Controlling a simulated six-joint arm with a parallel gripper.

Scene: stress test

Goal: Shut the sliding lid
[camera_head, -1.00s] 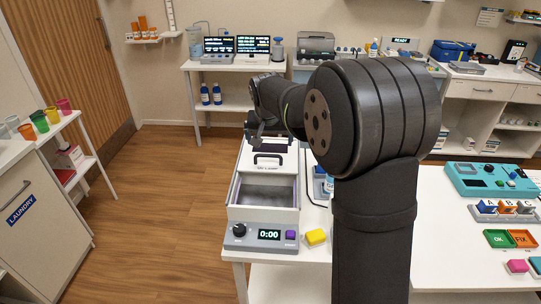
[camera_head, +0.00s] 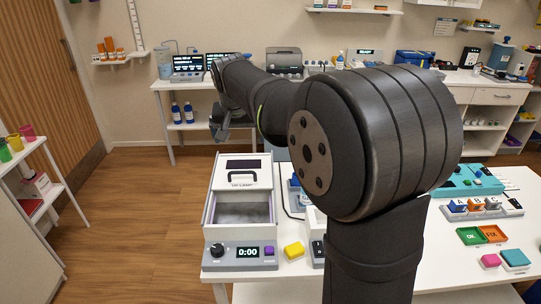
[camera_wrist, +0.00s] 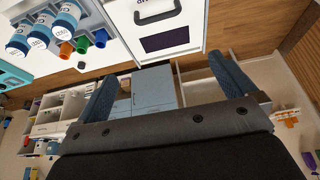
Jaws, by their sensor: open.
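The grey-white box (camera_head: 208,215) stands on the near table with its sliding lid (camera_head: 226,166) at the far part. The lid has a black handle (camera_head: 243,176) and a dark window; the near part of the box is uncovered, showing a grey interior. The lid (camera_wrist: 188,14) and its handle (camera_wrist: 157,14) also show at the top of the wrist view. My gripper (camera_wrist: 162,68) is open and empty, its two blue fingers apart and not touching the lid. In the head view my gripper (camera_head: 220,130) is above and beyond the lid's far end.
A control panel (camera_head: 226,262) reading 0:00 fronts the box, with a yellow button block (camera_head: 294,250) to its right. My arm hides part of the table. Blue-capped bottles (camera_wrist: 41,35) stand beside the box in the wrist view. Open floor lies left.

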